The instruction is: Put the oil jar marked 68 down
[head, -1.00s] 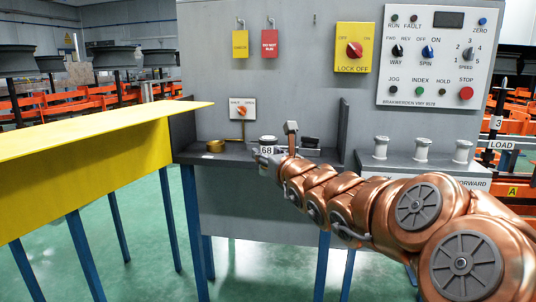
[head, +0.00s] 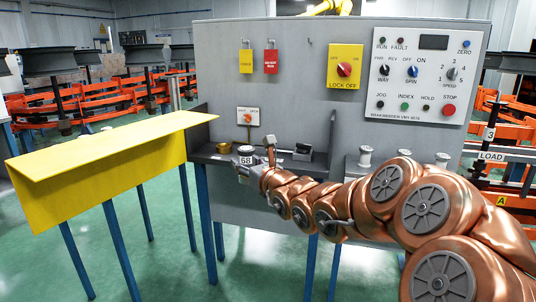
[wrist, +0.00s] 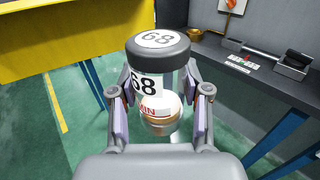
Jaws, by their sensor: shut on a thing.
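The oil jar marked 68 (wrist: 158,85) is a clear jar with a dark lid, a white 68 label on top and side, and amber contents low down. My gripper (wrist: 160,115) is shut on it, one finger on each side, and holds it upright. In the wrist view the green floor shows below the jar, in front of the grey shelf (wrist: 250,75). In the head view the jar (head: 246,157) shows small at the end of my copper arm, near the shelf's front edge.
A yellow table (head: 100,150) is at left.

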